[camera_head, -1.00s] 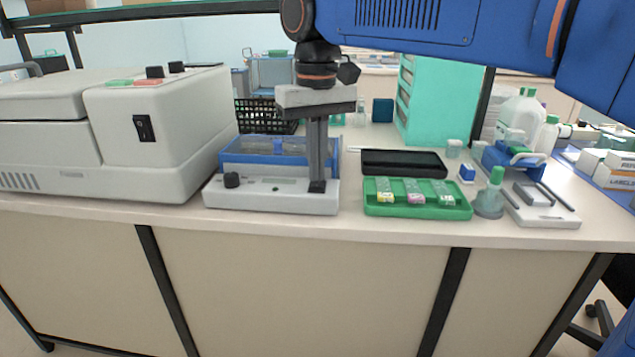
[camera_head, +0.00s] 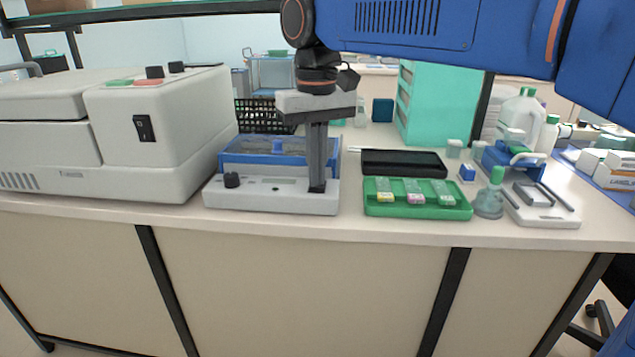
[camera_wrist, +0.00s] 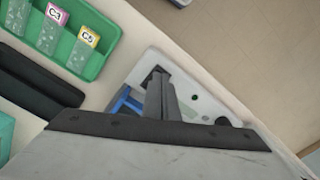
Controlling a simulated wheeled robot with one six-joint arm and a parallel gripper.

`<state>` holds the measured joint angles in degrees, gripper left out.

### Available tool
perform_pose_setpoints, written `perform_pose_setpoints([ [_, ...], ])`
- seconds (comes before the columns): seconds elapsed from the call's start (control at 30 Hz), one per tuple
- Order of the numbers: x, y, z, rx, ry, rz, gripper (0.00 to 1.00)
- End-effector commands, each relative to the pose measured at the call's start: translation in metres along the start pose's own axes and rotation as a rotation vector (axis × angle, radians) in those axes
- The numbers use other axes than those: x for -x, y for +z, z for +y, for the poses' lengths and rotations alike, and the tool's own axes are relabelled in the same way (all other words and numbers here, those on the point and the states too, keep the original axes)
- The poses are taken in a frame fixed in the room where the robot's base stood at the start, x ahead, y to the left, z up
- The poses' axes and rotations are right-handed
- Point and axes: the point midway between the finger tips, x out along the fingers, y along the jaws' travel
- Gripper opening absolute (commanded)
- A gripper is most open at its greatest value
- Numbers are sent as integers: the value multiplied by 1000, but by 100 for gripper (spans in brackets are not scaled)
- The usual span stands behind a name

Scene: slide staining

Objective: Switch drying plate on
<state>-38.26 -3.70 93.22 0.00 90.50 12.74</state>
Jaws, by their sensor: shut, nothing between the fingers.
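The drying plate appears to be the light grey unit (camera_head: 262,196) at the bench's front edge, with a black knob (camera_head: 232,180) at its left and a blue-rimmed section (camera_head: 238,158) behind the front panel. My gripper (camera_head: 317,188) points straight down, shut and empty, with its tips at the right end of the front panel. A small black part, perhaps the switch, lies at the tips and is mostly hidden. In the wrist view, the tips (camera_wrist: 158,76) are over the panel (camera_wrist: 195,93); I cannot tell whether they touch it. No lit indicator is clear.
A large grey machine (camera_head: 165,165) stands close at the left. A green tray (camera_head: 410,212) with labelled slides and a dark open case (camera_head: 385,162) lie at the right. A flask (camera_head: 489,203) and a white tool stand (camera_head: 540,215) are farther right. A black basket (camera_head: 255,112) is behind.

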Motion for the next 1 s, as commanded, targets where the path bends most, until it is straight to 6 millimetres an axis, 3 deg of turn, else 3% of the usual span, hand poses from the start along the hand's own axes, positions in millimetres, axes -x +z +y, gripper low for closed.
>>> perform_pose_setpoints([
  [0.57, -6, 0, 0, 0, 0, 0, 0],
  [1.0, 20, 0, 0, 0, 0, 1, 0],
])
